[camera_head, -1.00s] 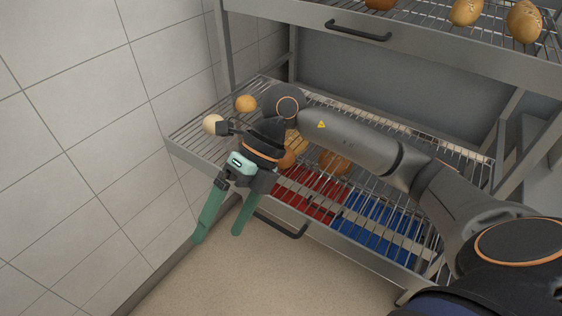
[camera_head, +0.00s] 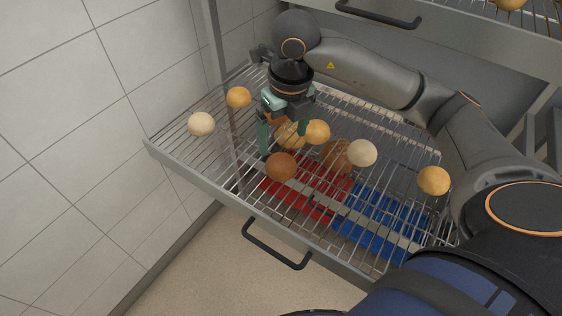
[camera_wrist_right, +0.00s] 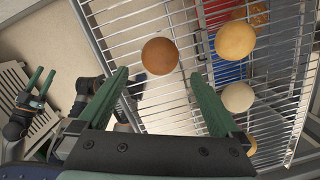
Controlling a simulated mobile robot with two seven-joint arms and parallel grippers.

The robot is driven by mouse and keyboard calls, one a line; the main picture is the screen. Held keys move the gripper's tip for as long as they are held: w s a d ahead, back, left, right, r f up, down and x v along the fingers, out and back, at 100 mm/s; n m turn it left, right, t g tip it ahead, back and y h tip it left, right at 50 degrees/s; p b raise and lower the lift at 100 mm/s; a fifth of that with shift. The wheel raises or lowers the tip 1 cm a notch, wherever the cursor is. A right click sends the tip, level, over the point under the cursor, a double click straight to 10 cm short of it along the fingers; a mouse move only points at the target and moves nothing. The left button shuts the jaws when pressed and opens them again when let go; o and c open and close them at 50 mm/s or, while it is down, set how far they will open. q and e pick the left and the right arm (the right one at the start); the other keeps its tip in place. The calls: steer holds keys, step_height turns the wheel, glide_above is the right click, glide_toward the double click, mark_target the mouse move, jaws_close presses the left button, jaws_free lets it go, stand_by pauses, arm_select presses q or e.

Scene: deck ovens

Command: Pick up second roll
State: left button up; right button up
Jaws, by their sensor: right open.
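Several rolls lie on the wire rack (camera_head: 175,142) in the head view. They include a dark brown roll (camera_head: 281,167), a golden roll (camera_head: 317,132), a pale roll (camera_head: 362,152) and a partly hidden brown roll (camera_head: 336,155). Which one is the second roll cannot be told. My right gripper (camera_head: 284,142) is open and empty above the rack, its fingers pointing down. In the right wrist view, the dark brown roll (camera_wrist_right: 160,56) shows between and beyond its fingertips (camera_wrist_right: 158,76). My left gripper (camera_wrist_right: 45,71) shows at the left there, fingers apart and empty.
A pale roll (camera_head: 201,124) and golden rolls (camera_head: 238,97) (camera_head: 433,180) lie farther out on the rack. Red (camera_head: 275,192) and blue (camera_head: 365,240) surfaces show below the wires. A tiled wall (camera_head: 70,150) stands left. An upper rack with a handle (camera_head: 378,15) hangs above.

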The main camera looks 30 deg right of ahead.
mark_target(282, 160)
steer(key=f, duration=0.8)
steer(key=shift+w+f, duration=0.35)
steer(key=c, duration=1.2)
steer(key=shift+r, duration=0.2)
